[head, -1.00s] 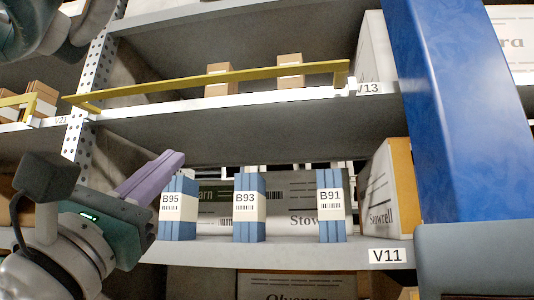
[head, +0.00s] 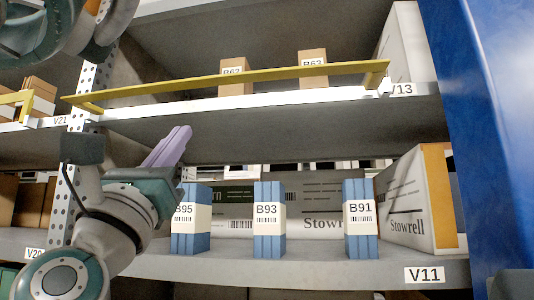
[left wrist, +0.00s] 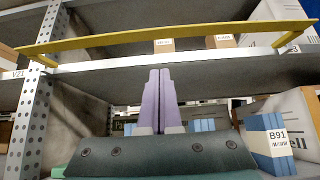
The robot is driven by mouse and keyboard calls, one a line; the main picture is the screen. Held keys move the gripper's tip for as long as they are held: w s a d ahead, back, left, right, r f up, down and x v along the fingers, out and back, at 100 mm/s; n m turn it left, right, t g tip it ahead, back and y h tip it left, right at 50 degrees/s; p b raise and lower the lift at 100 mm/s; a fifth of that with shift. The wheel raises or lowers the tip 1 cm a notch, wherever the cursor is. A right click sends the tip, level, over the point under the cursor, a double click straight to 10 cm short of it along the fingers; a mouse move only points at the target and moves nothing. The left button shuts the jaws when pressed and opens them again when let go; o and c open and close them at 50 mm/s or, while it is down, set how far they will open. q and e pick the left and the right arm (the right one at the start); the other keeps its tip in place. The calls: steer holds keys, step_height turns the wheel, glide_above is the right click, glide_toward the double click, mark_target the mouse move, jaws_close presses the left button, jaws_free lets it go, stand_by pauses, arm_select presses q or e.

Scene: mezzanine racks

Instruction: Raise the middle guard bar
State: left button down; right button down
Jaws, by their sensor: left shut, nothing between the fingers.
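The yellow guard bar (head: 230,79) runs along the front edge of the middle shelf, labelled V13 at its right end. It also spans the top of the left wrist view (left wrist: 165,40). My left gripper (head: 180,135), with purple fingers, is shut and empty. It is below the bar's left part and in front of the gap above the lower shelf. In the left wrist view its fingers (left wrist: 159,75) point up toward the bar and look apart from it. My right gripper does not show.
Blue boxes B95 (head: 190,240), B93 (head: 269,240) and B91 (head: 360,240) stand on the lower shelf V11 (head: 300,268). A Stowrell carton (head: 405,210) is at right. A perforated upright (head: 66,205) is at left and a blue post (head: 500,130) at right. Small boxes (head: 236,88) sit behind the bar.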

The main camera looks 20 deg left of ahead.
mark_target(202, 85)
arm_select(q)
steer(key=w+r+p, duration=0.1)
steer(key=r+p, duration=0.1)
steer(key=r, duration=0.1)
steer(key=w+r+p, duration=0.1)
steer(key=r+p, duration=0.1)
steer(key=w+a+r+p, duration=0.1)
steer(key=r+p, duration=0.2)
steer(key=shift+w+r, duration=0.25)
steer(key=shift+r, duration=0.1)
